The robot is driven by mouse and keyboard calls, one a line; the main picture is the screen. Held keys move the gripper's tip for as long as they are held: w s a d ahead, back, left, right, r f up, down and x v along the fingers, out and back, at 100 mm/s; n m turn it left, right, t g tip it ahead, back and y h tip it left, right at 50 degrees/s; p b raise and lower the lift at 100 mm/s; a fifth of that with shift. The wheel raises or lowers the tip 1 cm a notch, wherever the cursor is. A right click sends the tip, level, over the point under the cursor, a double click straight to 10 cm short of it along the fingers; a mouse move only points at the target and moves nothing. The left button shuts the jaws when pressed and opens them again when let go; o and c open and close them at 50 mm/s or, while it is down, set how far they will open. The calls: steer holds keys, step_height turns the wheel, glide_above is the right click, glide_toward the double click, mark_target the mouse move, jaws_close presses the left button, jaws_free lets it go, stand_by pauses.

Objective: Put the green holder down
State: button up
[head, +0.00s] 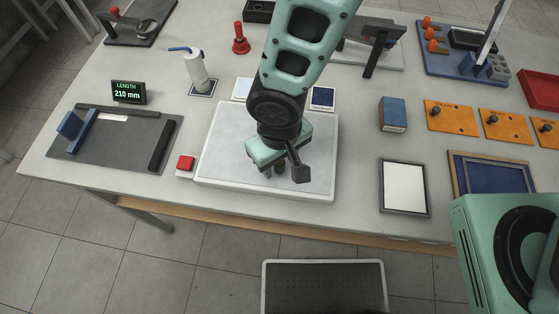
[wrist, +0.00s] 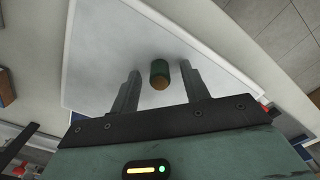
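The green holder (wrist: 160,70) is a small green cylinder with a tan end, seen in the wrist view between my two fingers. A gap shows on each side of it, so neither finger touches it. It appears to be at the surface of the white platform (head: 225,150), which also fills much of the wrist view (wrist: 95,45). My gripper (head: 273,168) is low over the middle of this platform, fingers apart. In the head view my gripper and wrist mostly hide the holder.
A red button (head: 185,162) sits left of the platform, beside a grey measuring board (head: 110,150) and a "210 mm" display (head: 128,92). A white bottle (head: 197,72) stands behind. A blue box (head: 393,114) and framed panel (head: 404,187) are to the right.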

jaws_close()
